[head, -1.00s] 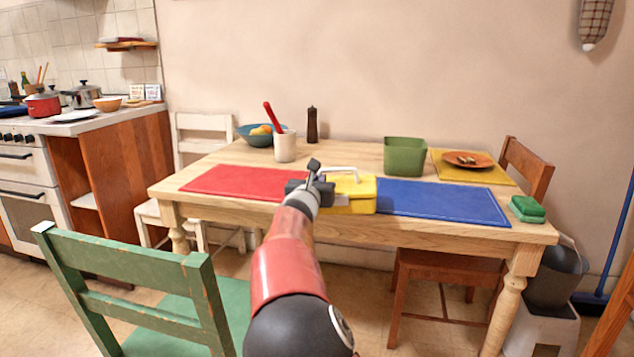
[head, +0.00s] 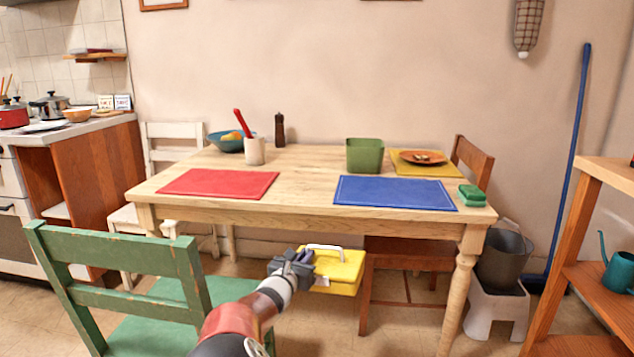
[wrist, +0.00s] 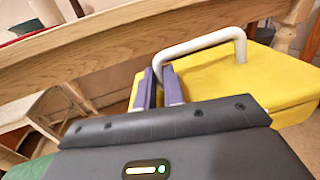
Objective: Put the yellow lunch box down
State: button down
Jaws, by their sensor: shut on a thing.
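The yellow lunch box (head: 338,270) has a white handle and hangs in front of the table, below the level of its top. My gripper (head: 306,262) is at the left end of the box and is shut on it. In the wrist view, the fingers (wrist: 160,88) are at the near end of the white handle, and the yellow lunch box (wrist: 262,82) extends to the right. The exact contact between fingers and handle is partly hidden.
The wooden table (head: 305,185) holds a red mat (head: 218,183), a blue mat (head: 393,193), a green bin (head: 365,156) and a green box (head: 472,195). Bare wood lies between the mats. A green chair (head: 120,255) stands at the front left. A shelf (head: 590,270) stands right.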

aim_at(325, 293)
jog(key=s+d+f+h, duration=0.1)
jog(key=f, duration=0.2)
jog(key=s+d+f+m+g+h, duration=0.1)
jog(key=s+d+f, duration=0.2)
jog(key=d+f, duration=0.1)
jog(key=f, duration=0.1)
jog(key=shift+s+d+f+m+h, duration=0.2)
jog(key=shift+f+m+h, duration=0.1)
jog(key=shift+m+h, duration=0.1)
jog(key=s+d+f+m+g+h, duration=0.2)
jog(key=s+d+f, duration=0.3)
jog(key=s+d, duration=0.2)
jog(key=s+d+f+m+g+h, duration=0.2)
jog(key=s+d+f, duration=0.3)
jog(key=s+d, duration=0.2)
jog(key=shift+s+f+g+h, duration=0.25)
jog(key=shift+s+g+h, duration=0.05)
jog(key=shift+s, duration=0.8)
